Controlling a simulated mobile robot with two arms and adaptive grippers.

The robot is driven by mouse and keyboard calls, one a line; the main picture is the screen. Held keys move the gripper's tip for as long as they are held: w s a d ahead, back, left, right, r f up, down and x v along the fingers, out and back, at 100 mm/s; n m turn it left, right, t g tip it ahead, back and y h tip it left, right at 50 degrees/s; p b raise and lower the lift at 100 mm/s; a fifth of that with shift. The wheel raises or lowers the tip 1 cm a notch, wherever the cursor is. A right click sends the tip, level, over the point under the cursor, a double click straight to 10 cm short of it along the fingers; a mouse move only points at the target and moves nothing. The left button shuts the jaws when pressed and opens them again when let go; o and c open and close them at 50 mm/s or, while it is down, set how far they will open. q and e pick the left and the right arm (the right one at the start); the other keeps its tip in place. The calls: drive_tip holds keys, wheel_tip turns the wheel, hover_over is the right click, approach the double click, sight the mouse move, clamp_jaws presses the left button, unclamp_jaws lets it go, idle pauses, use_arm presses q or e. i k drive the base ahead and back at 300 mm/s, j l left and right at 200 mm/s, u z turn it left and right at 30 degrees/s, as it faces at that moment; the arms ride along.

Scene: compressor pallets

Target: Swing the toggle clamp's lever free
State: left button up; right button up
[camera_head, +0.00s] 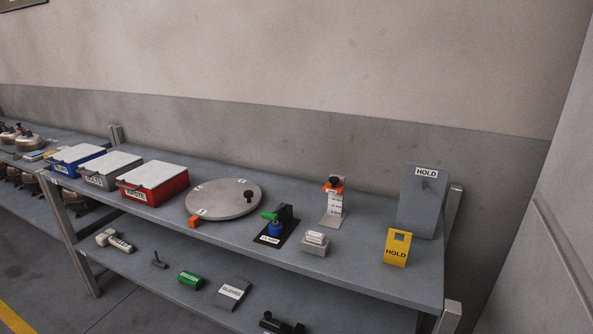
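What looks like the toggle clamp (288,217) stands on the upper shelf, right of a round grey disc. It has a dark upright body on a black base with a small white label that is too small to read surely. A green lever-like part (269,216) sticks out to the left at its top. A blue round part (275,229) sits just below the green part. Whether the blue part is held by the clamp I cannot tell. Neither of my grippers is in view.
The round disc (222,201) has an orange block (194,222) at its front edge. Right of the clamp are a grey block (314,247), a metal stand (332,212), a yellow HOLD tag (396,254) and a grey HOLD panel (418,212). A red bin (156,190) stands left.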

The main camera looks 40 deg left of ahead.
sight(272, 216)
drive_tip(key=u, duration=1.4)
